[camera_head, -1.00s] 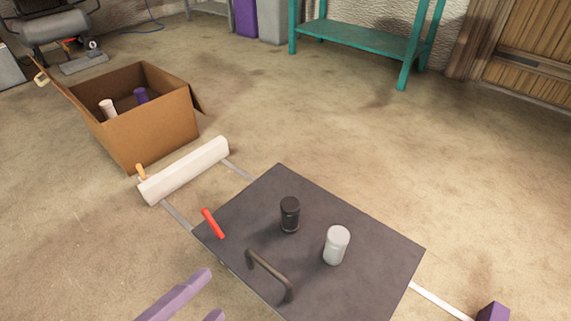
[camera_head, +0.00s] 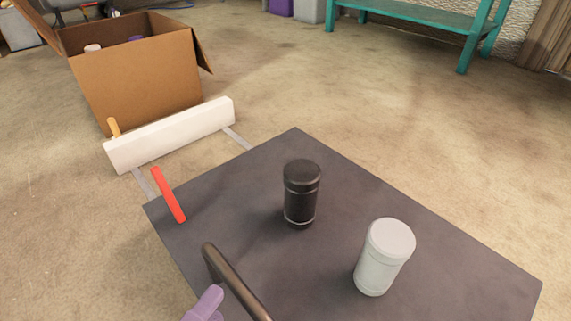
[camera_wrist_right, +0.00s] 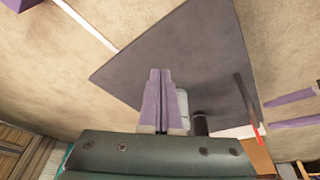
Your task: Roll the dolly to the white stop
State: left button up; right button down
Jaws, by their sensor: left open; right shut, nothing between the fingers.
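The dolly is a dark grey flat plate (camera_head: 260,190) on two pale rails. It carries a black jar (camera_head: 301,193), a light grey jar (camera_head: 384,257) and a dark bar handle (camera_head: 236,283). The white stop (camera_head: 170,135) lies across the rails beyond the plate's far-left edge, with a gap between. A red stick (camera_head: 168,195) stands at that edge. My left gripper (camera_head: 205,304) is at the handle's left side, partly cut off; contact is unclear. Its open purple fingers show in the right wrist view (camera_wrist_right: 292,108). My right gripper (camera_wrist_right: 160,72) is shut and empty over the plate.
An open cardboard box (camera_head: 135,75) stands just behind the stop. An orange peg (camera_head: 114,127) is at the stop's left end. A teal bench (camera_head: 420,20) stands at the back. The floor right of the dolly is clear.

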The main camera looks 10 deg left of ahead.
aim_at(231, 290)
pick_arm(q)
jog(key=b+x, duration=0.1)
jog(key=x, duration=0.1)
jog(key=b+x, duration=0.1)
jog(key=x, duration=0.1)
jog(key=shift+s+f+b, duration=0.1)
jog(key=shift+f+b, duration=0.15)
jog(key=shift+b, duration=0.1)
jog(key=x, duration=0.1)
jog(key=b+x, duration=0.1)
jog(key=x, duration=0.1)
jog(key=b+x, duration=0.1)
jog(key=x, duration=0.1)
jog(key=shift+r, duration=0.25)
grip_shut()
dwell(0.7)
